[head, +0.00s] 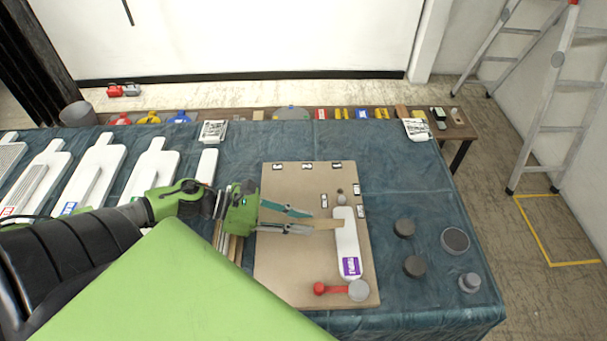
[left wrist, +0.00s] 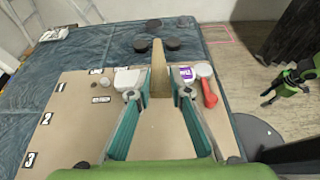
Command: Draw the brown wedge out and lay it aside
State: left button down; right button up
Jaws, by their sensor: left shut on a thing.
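The brown wedge (head: 326,223) is a flat tan strip, held level between the fingertips of my left gripper (head: 312,220). In the left wrist view, the wedge (left wrist: 159,72) stands out lengthwise from between the teal fingers (left wrist: 158,95). Its far end overlaps the white paddle-shaped piece (head: 347,240) with a purple label, lying on the brown board (head: 290,275). I cannot tell whether the wedge touches that piece. A green and black part that looks like my right arm (left wrist: 290,82) shows at the right of the left wrist view; its fingers are unclear.
A red-handled tool (head: 335,289) lies at the board's front. White boards (head: 95,170) lie at the left. Bare cloth separates the discs.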

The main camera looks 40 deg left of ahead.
pick_arm(q)
jog(key=shift+s+a, duration=0.1)
jog(key=shift+a, duration=0.05)
jog(key=shift+r, duration=0.15)
jog(key=shift+r+p, duration=2.3)
jog(key=shift+r, duration=0.1)
jog(key=shift+f, duration=0.1)
